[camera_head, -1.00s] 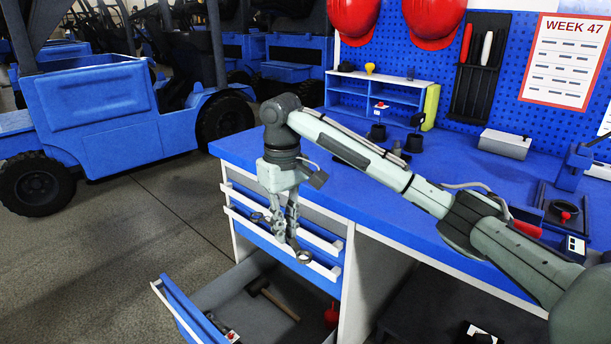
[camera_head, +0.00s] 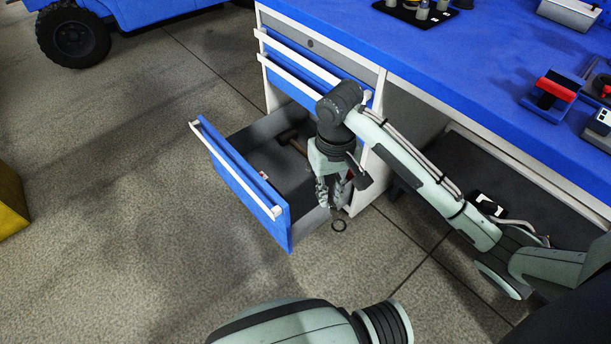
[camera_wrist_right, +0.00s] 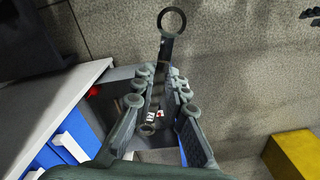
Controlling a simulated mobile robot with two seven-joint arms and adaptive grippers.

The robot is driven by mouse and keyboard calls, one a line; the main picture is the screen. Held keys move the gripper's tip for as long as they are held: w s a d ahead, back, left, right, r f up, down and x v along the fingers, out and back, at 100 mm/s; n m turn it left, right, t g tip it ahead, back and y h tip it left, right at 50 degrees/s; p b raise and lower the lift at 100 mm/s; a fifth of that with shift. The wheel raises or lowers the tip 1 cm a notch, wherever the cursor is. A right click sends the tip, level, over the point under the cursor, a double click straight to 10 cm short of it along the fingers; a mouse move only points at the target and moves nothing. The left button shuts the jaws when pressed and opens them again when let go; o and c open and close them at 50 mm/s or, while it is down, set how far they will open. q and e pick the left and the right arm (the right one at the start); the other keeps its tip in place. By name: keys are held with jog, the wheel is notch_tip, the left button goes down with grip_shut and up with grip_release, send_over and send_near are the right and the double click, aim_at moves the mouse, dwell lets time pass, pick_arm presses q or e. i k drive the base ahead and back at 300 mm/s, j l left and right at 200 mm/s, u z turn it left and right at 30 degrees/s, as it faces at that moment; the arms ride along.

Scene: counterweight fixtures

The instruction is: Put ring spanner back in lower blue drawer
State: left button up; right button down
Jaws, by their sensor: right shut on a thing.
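My right gripper (camera_head: 330,200) is shut on the dark ring spanner (camera_head: 339,226). In the right wrist view the gripper (camera_wrist_right: 160,90) grips the spanner around its shank. One ring end (camera_wrist_right: 172,20) sticks out past the fingertips, and the other ring (camera_wrist_right: 148,129) shows between the fingers. The lower blue drawer (camera_head: 238,185) is pulled open. In the head view the gripper overlaps the drawer's right side, and the protruding ring appears against the floor outside it; the height above the drawer is hard to tell. My left gripper is out of view.
A hammer (camera_head: 291,142) lies in the drawer's back part. Closed upper drawers (camera_head: 300,75) and the blue benchtop (camera_head: 460,70) stand above. A dark open bay lies right of the drawer cabinet. The floor in front is clear, with a yellow object (camera_head: 12,200) at far left.

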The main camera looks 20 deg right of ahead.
aim_at(276, 167)
jog(key=k+z, duration=0.25)
jog(key=k+l+z, duration=0.1)
jog(key=k+z, duration=0.2)
jog(key=z, duration=0.4)
jog(key=i+j+z, duration=0.1)
jog(key=z, duration=0.3)
jog(key=j+z, duration=0.2)
jog(key=z, duration=0.15)
jog(key=i+j, duration=0.1)
jog(key=j, duration=0.45)
jog(key=i+j, duration=0.1)
jog(key=j, duration=0.45)
jog(key=i+j, duration=0.1)
jog(key=j, duration=0.45)
jog(key=i+j, duration=0.1)
jog(key=j, duration=0.45)
jog(key=i+j, duration=0.15)
jog(key=j, duration=0.4)
jog(key=i+j, duration=0.1)
jog(key=j, duration=0.45)
jog(key=i+j, duration=0.1)
jog(key=j, duration=0.45)
